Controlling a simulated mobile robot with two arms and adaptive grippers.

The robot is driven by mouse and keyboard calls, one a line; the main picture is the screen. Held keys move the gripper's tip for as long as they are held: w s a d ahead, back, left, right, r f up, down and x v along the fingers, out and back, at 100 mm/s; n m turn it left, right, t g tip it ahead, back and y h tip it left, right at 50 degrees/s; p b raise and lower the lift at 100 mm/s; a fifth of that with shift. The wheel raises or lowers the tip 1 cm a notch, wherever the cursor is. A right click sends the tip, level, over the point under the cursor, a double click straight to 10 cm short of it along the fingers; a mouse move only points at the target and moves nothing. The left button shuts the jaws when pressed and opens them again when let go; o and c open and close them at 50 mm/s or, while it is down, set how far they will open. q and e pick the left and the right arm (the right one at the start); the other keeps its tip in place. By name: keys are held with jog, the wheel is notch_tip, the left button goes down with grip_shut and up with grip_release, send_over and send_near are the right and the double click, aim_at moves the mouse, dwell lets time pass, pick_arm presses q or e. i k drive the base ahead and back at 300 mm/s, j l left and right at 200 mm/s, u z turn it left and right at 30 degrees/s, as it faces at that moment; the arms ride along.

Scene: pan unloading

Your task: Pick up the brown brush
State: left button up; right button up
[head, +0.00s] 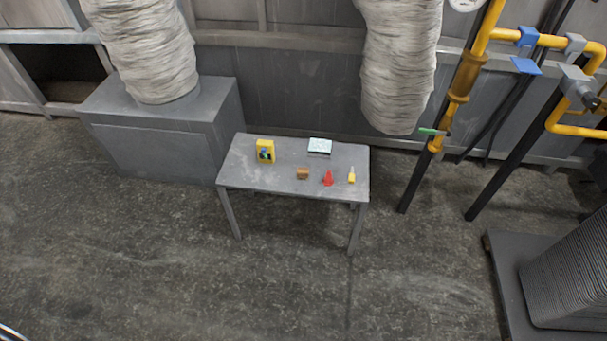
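A small brown block-shaped thing (302,174), which may be the brown brush, lies near the middle of the grey table (262,185). It is too small to make out bristles or a handle. A red thing (328,179) and a small yellow thing with a pale tip (351,176) stand to its right. Neither of my grippers is in view. The table is some way off, and nothing of mine touches it.
A yellow box (265,151) and a pale flat box (320,147) are also on the table. A grey cabinet (155,145) stands to its left, yellow pipes (462,75) to its right. A stack of grey sheets (570,275) is at lower right. The floor in front is clear.

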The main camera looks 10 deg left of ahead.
aim_at(302, 173)
jog(key=i, duration=0.85)
